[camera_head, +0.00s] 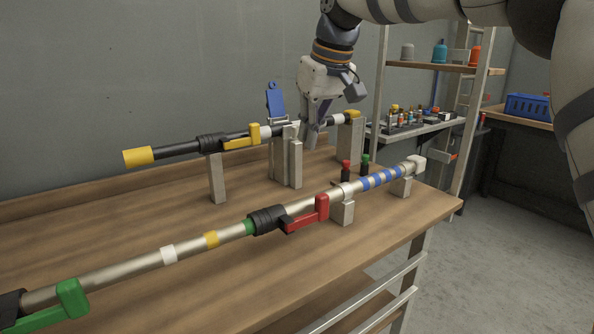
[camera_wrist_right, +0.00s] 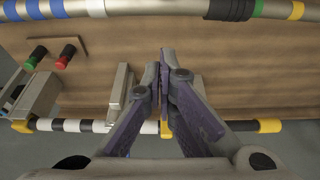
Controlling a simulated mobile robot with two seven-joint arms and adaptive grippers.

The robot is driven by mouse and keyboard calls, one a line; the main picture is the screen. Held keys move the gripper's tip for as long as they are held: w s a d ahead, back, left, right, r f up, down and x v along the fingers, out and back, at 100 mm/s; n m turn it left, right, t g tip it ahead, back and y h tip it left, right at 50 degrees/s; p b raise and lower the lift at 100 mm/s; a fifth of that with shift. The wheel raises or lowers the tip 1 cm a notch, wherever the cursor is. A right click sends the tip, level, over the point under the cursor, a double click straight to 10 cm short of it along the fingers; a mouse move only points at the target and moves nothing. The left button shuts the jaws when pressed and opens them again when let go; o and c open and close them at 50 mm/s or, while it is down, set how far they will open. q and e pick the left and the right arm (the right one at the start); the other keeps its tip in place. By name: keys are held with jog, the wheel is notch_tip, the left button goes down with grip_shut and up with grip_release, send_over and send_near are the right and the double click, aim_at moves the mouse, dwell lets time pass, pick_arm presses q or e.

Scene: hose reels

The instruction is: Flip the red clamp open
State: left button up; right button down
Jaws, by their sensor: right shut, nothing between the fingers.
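The red clamp (camera_head: 308,217) is on the front silver pole (camera_head: 190,242), beside a black collar (camera_head: 266,219). Its lever lies along the pole, with a raised red end on the right. My right gripper (camera_head: 311,142) is shut and empty, above the table and behind the front pole, apart from the clamp. Its two purple-sided fingers meet in the wrist view (camera_wrist_right: 165,62). In that view the front pole (camera_wrist_right: 150,7) runs along the top edge, and I cannot make out the red clamp there. My left gripper is not in view.
A black pole (camera_head: 180,149) with a yellow clamp (camera_head: 254,133) lies behind on grey supports, close to my right gripper. A raised blue lever (camera_head: 275,101) stands there. Red and green buttons (camera_head: 346,170) sit between the poles. A shelf (camera_head: 430,67) stands behind right.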

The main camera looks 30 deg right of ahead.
jog(key=s, duration=0.1)
jog(key=p, duration=0.1)
send_over(307, 213)
jog(key=w+d, duration=0.3)
notch_tip(307, 213, down, 8)
jog(key=shift+d+f, duration=0.15)
jog(key=shift+f, duration=0.05)
jog(key=shift+s+f, duration=0.1)
jog(key=shift+s, duration=0.15)
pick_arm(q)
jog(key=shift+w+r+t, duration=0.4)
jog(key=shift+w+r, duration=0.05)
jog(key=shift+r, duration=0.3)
pick_arm(e)
jog(key=shift+w+f, duration=0.15)
jog(key=shift+f, duration=0.2)
